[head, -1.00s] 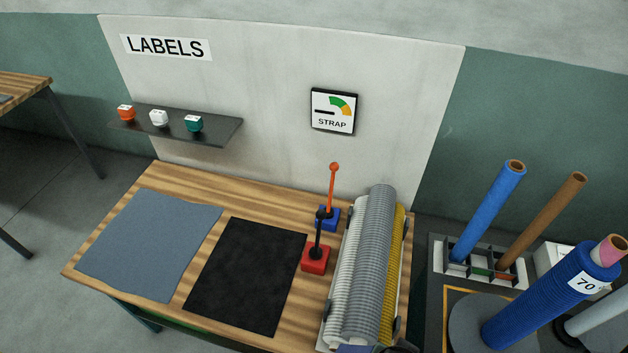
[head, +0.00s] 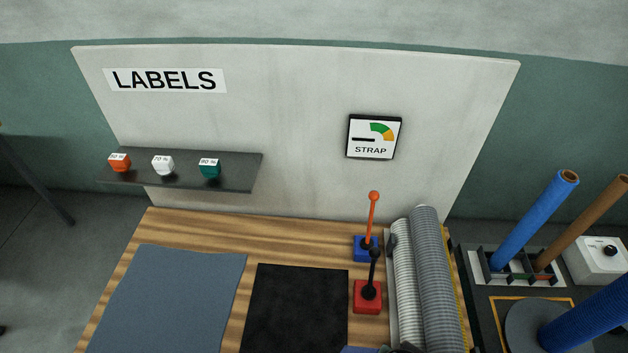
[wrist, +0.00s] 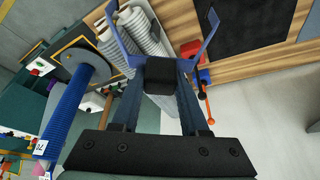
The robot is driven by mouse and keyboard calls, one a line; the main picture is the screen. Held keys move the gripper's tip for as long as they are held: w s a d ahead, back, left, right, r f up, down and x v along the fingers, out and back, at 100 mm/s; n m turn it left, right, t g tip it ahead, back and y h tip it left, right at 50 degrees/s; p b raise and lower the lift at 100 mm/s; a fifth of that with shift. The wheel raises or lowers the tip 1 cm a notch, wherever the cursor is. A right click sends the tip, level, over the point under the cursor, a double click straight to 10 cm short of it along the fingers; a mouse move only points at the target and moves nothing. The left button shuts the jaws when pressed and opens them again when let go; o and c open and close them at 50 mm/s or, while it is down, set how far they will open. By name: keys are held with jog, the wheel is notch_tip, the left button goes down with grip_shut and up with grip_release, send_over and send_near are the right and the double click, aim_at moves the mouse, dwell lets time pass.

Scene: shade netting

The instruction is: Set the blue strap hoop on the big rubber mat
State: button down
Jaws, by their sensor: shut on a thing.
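My gripper (wrist: 160,78) is shut on the blue strap hoop (wrist: 119,38) in the wrist view. The hoop is a thin blue band with a dark block at the jaws, and its sides spread away beyond the fingers. It is held in the air, and its far part is cut off by the top edge. In the head view, a large grey-blue mat (head: 170,300) lies flat on the left of the wooden bench. A smaller black mat (head: 296,310) lies to its right. Both mats look bare, with their near edges out of frame.
Red (head: 368,297) and blue (head: 365,249) lever bases stand right of the black mat, with upright levers. Grey rolls (head: 437,280) lie beside them. Tall blue (head: 536,218) and brown tubes stand farther right. A shelf (head: 240,172) with small labelled blocks hangs behind.

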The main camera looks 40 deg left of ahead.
jog(key=f+b, duration=0.1)
jog(key=a+f+b, duration=0.1)
jog(key=f, duration=0.1)
jog(key=shift+w+a+f, duration=0.2)
jog(key=shift+f, duration=0.1)
jog(key=s+a+r+n+y+p, duration=0.1)
jog(key=a+n, duration=0.2)
jog(key=a, duration=0.8)
jog(key=s+a+n+y+p, duration=0.1)
jog(key=s+a+n, duration=0.15)
jog(key=a, duration=0.75)
notch_tip(320, 180, down, 10)
jog(key=p, duration=0.1)
jog(key=shift+w+a+r+n+g, duration=0.25)
jog(key=shift+a+n+g, duration=0.05)
jog(key=shift+a+n, duration=0.15)
jog(key=shift+d+f, duration=0.1)
jog(key=shift+f, duration=0.05)
jog(key=shift+c, duration=2.1)
grip_release()
